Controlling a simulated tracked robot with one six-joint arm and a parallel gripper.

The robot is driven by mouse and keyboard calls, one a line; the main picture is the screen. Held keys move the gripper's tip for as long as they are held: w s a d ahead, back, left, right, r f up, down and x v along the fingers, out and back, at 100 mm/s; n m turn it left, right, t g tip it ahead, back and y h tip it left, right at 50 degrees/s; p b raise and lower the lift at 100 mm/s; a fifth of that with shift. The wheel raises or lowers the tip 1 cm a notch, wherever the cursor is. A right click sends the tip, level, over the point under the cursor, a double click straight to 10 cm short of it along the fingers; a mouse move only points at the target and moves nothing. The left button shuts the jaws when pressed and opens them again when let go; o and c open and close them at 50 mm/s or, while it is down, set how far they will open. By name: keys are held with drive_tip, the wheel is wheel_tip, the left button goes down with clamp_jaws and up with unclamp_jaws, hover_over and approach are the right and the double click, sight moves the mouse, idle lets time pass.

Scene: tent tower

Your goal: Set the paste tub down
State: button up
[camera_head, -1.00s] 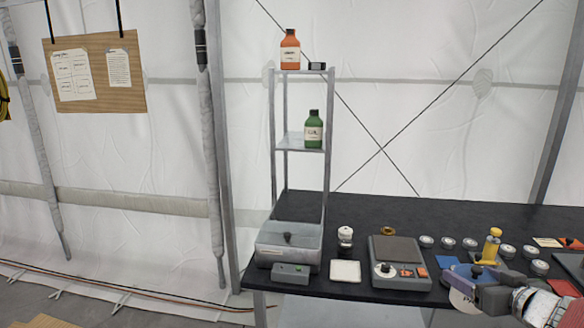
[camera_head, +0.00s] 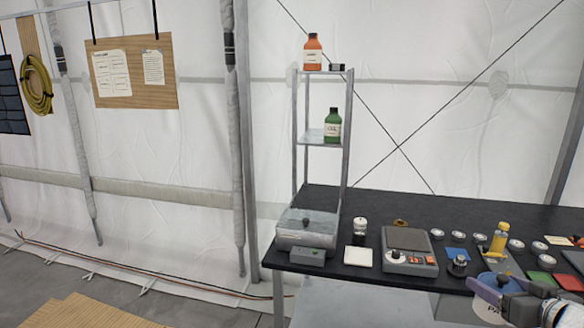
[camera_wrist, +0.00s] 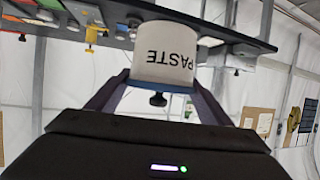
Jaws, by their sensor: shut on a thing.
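The paste tub (camera_wrist: 165,55) is white with a blue lid and a black knob, and "PASTE" reads upside down in the wrist view. My gripper (camera_wrist: 158,92) is shut on it, with one finger on each side near the lid. In the head view the tub (camera_head: 489,308) shows at the lower right, partly hidden by my gripper (camera_head: 503,288). It appears in front of the black table's (camera_head: 400,213) front edge, lid upward.
Near the tub are a small dark knobbed jar (camera_head: 458,266), a blue card (camera_head: 457,253) and a yellow bottle (camera_head: 499,239). A grey scale (camera_head: 408,262), a white pad (camera_head: 358,257) and a grey box (camera_head: 307,236) stand further left. A shelf rack (camera_head: 347,150) rises behind the box.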

sight(511, 280)
drive_tip(key=d, duration=0.1)
drive_tip(key=d+r, duration=0.1)
drive_tip(key=d+r+m+h, duration=0.1)
drive_tip(key=shift+w+d, duration=0.1)
drive_tip(key=shift+w, duration=0.15)
drive_tip(key=shift+w+d+h, duration=0.2)
drive_tip(key=shift+h, duration=0.1)
drive_tip(key=shift+w+m, duration=0.4)
drive_tip(key=shift+w, duration=0.2)
drive_tip(key=w+a+f+n+y, duration=0.1)
drive_tip(key=w+a+f, duration=0.3)
drive_tip(key=a, duration=0.7)
drive_tip(key=w+a+f, duration=0.5)
drive_tip(key=a, duration=0.7)
drive_tip(key=w+a+f+n+y, duration=0.1)
drive_tip(key=w+a+f, duration=0.3)
drive_tip(key=a, duration=0.8)
drive_tip(key=shift+w+a+f+n+y, duration=0.2)
drive_tip(key=shift+w+f+n+y, duration=0.15)
drive_tip(key=shift+f, duration=0.3)
